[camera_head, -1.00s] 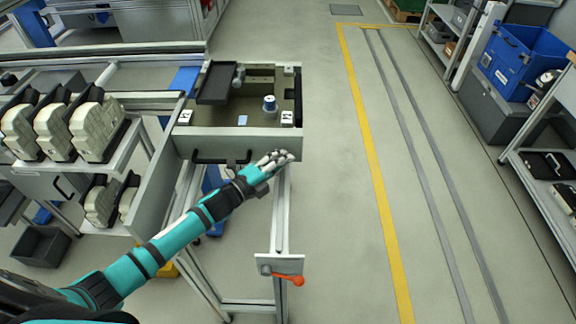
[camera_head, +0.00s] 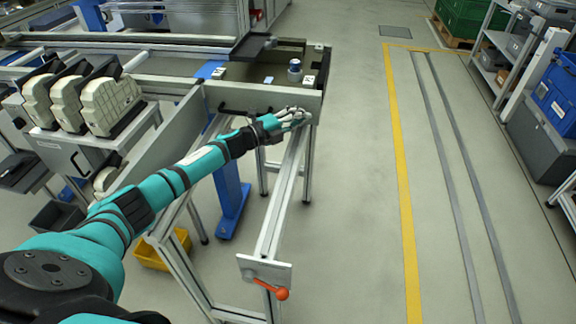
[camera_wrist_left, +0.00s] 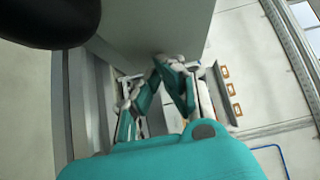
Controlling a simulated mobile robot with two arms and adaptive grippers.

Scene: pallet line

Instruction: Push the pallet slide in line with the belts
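The pallet slide (camera_head: 235,96) is a grey tray on a metal frame with rails, with a black handle on its front panel. A dark flat part, a small blue-and-white cylinder (camera_head: 295,68) and white marked blocks are on it. My left gripper (camera_head: 307,116) is against the right part of the front panel, beside the handle and not around it. Its fingers look closed together and hold nothing that I can see. In the wrist view the fingers (camera_wrist_left: 158,66) meet close to the grey panel (camera_wrist_left: 165,28). My right gripper is not in view. The slide's far part is partly hidden.
The belt frames (camera_head: 150,45) run left of and behind the slide. A rack with beige cased parts (camera_head: 105,100) stands at the left. An orange-knobbed lever (camera_head: 281,293) is on the near rail end. The floor at the right is clear up to the shelves.

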